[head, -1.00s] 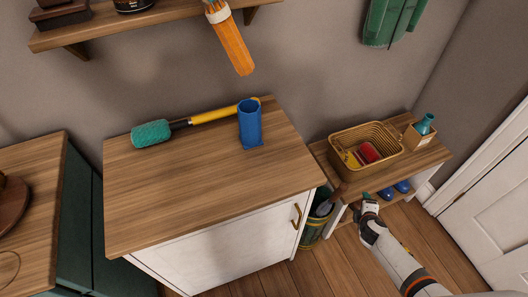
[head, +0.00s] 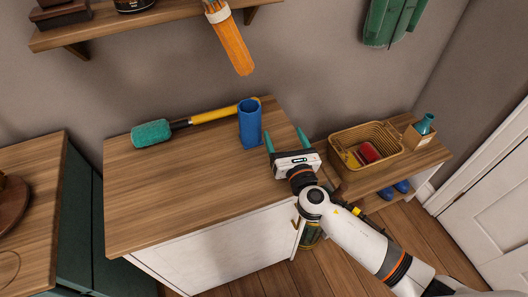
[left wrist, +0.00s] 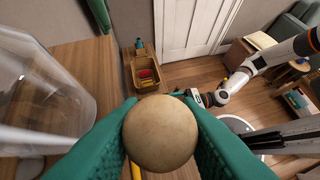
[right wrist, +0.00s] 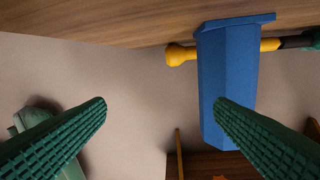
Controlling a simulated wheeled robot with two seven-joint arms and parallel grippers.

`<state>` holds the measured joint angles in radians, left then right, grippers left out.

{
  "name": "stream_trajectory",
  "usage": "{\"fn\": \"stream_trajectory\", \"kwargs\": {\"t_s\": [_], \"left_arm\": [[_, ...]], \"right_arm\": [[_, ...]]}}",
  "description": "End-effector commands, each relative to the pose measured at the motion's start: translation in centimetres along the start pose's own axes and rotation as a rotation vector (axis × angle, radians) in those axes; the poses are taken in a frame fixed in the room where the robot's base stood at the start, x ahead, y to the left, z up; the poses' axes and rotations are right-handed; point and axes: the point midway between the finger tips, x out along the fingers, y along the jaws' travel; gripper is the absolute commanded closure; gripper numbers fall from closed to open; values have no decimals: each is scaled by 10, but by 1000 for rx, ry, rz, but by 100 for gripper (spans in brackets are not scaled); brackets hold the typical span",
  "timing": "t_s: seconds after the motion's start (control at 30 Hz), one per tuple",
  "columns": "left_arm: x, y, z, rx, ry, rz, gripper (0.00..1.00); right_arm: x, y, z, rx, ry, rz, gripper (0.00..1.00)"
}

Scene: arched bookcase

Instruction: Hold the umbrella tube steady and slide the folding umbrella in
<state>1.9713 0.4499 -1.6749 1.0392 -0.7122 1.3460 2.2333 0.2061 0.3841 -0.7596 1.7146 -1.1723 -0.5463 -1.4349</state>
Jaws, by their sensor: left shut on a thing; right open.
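The blue umbrella tube (head: 249,126) stands upright on the wooden cabinet top, near its right back corner. It also shows in the right wrist view (right wrist: 228,75). The orange folding umbrella (head: 232,45) hangs tilted above the cabinet, tip down, at the top of the head view. In the left wrist view my left gripper (left wrist: 150,104) is shut on a round beige knob (left wrist: 160,135), apparently the umbrella's handle end.
A teal-headed duster (head: 151,133) with a yellow handle lies behind the tube. A wall shelf (head: 90,28) is at upper left. A wicker basket (head: 372,148) stands on the low bench to the right. The cabinet top's front and left are clear.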

Motion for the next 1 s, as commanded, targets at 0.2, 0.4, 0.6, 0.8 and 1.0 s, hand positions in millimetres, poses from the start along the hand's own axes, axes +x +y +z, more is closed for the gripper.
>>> {"fn": "stream_trajectory", "kwargs": {"t_s": [0.2, 0.4, 0.6, 0.8, 1.0], "left_arm": [[0, 0, 1, 1, -1, 1, 100], [0, 0, 1, 0, -1, 1, 100], [0, 0, 1, 0, -1, 1, 100], [0, 0, 1, 1, -1, 1, 100], [0, 0, 1, 1, -1, 1, 100]], "right_arm": [[-25, -56, 9, -105, -36, -88, 23], [-20, -67, 10, -132, -39, -104, 23], [14, -70, 11, -131, -38, -102, 23], [53, -73, 13, -131, -38, -101, 23], [80, -76, 15, -131, -39, -102, 23]]}}
